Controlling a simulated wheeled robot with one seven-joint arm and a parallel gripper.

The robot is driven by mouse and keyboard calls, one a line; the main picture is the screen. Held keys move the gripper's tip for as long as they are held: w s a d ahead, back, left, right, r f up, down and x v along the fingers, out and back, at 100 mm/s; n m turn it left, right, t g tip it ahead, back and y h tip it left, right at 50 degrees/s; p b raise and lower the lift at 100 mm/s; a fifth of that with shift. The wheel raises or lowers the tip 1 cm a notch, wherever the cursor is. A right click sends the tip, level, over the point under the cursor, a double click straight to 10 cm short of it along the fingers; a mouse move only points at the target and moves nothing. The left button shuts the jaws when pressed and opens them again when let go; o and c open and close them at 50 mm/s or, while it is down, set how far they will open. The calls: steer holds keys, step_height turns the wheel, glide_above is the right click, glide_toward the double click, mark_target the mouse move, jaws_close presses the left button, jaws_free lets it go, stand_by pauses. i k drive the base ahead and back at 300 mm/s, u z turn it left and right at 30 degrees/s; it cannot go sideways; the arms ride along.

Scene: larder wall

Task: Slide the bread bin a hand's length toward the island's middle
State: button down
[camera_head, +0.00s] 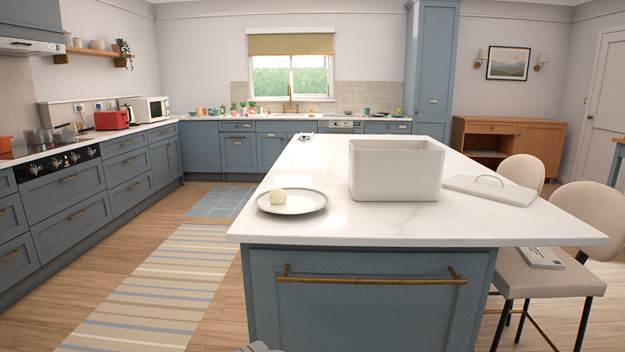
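The bread bin (395,176) is a white, open-topped rectangular box. It stands upright on the white top of the island (325,226), near the end closest to me. Its lid (492,190), flat with a handle, lies on the island just to the right of the bin. The bin's inside floor is hidden by its front wall. A small grey shape shows at the bottom edge of the view, but I cannot tell that it is my gripper; no gripper fingers are visible.
Stools (535,250) stand at the island's right side. A brass rail (370,281) crosses the island's near face. The countertop beyond the bin is mostly clear. A striped rug (160,285) lies left.

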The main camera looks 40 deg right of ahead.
mark_target(379, 170)
steer(key=u, duration=2.5)
steer(key=k, duration=1.3)
steer(key=z, duration=1.8)
steer(key=i, duration=0.5)
steer(key=u, duration=0.05)
